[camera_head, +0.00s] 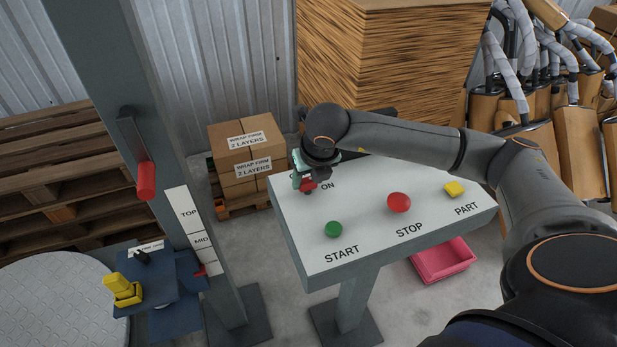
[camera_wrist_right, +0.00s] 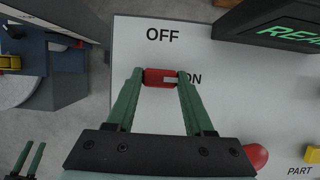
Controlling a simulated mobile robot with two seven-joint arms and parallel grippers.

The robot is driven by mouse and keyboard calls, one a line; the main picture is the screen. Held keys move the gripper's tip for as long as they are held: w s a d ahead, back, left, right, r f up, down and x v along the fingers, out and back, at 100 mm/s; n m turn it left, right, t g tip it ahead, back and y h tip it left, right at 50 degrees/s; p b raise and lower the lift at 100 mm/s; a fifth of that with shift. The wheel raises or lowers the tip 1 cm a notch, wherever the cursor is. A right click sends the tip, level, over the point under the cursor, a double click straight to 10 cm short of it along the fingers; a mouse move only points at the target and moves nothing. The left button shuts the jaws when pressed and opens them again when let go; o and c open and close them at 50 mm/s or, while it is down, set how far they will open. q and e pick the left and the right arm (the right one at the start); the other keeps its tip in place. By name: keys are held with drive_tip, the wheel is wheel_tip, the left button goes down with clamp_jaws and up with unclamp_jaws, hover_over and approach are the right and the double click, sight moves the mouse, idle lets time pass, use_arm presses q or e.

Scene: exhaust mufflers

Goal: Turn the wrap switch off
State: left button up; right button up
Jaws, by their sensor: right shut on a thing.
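The wrap switch has a red handle (camera_wrist_right: 153,78) on the pale panel top (camera_wrist_right: 220,60). It lies below the OFF label (camera_wrist_right: 163,34) and just left of the ON label (camera_wrist_right: 194,79), which a fingertip partly covers. My right gripper (camera_wrist_right: 160,77) is shut on the red handle, one green finger at each end. In the head view my right gripper (camera_head: 304,180) is at the panel's far left corner and hides most of the switch. My left gripper (camera_wrist_right: 30,148) shows small at the lower left of the right wrist view, its two green fingers apart and nothing between them.
The panel also bears a green START button (camera_head: 333,229), a red STOP button (camera_head: 399,202) and a yellow PART button (camera_head: 454,188). A dark display (camera_wrist_right: 275,22) stands at the panel's back. A grey post (camera_head: 170,150) rises to the left. A pink bin (camera_head: 442,262) is below.

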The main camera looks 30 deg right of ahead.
clamp_jaws()
